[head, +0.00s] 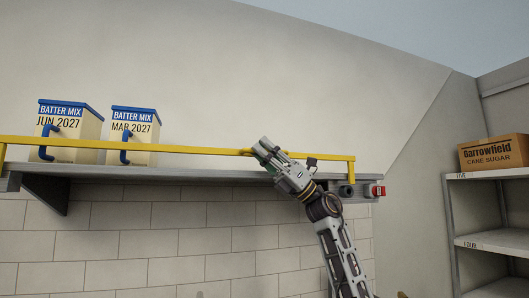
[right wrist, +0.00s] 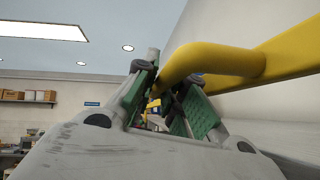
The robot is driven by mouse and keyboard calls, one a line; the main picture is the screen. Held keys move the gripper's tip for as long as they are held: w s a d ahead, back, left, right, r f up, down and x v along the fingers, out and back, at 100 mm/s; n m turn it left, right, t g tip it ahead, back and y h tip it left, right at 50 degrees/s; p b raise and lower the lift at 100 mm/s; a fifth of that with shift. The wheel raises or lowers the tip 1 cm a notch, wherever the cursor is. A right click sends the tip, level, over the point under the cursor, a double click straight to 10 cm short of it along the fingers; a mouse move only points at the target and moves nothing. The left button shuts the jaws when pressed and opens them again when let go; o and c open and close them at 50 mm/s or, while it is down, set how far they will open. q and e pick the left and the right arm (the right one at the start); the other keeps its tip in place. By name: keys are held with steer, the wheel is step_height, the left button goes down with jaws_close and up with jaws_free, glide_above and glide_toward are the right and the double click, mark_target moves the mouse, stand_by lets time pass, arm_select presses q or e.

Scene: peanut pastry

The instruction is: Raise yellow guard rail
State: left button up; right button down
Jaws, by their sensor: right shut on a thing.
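The yellow guard rail (head: 200,148) runs along the front of the wall shelf (head: 230,174), a little above the shelf surface. Its right end post (head: 351,170) comes down to the shelf's right end. My right gripper (head: 262,149) reaches up from below and is shut on the rail, right of its middle. In the right wrist view, the yellow rail (right wrist: 280,50) fills the upper right, and a curved yellow piece of it (right wrist: 205,60) passes by the green-padded fingers (right wrist: 170,95). The fingers partly hide the contact. My left gripper is not in view.
Two batter mix boxes (head: 80,125) (head: 132,132) with blue handles stand on the shelf behind the rail, at left. A red fitting (head: 376,190) sits at the shelf's right end. A rack (head: 485,175) with a cane sugar carton (head: 493,153) stands at far right.

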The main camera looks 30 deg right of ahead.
steer(key=shift+s+d+r, duration=0.1)
steer(key=shift+d+r, duration=0.15)
steer(key=shift+r, duration=0.05)
steer(key=c, duration=1.8)
jaws_free()
steer(key=shift+a, duration=0.1)
steer(key=shift+o, duration=0.2)
steer(key=shift+f, duration=0.15)
steer(key=shift+s+d+f, duration=0.1)
steer(key=shift+d+f, duration=0.3)
steer(key=shift+f, duration=0.15)
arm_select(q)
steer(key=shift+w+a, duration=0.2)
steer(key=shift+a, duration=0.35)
arm_select(e)
steer(key=v, duration=1)
steer(key=shift+s+d, duration=0.15)
steer(key=shift+f, duration=0.1)
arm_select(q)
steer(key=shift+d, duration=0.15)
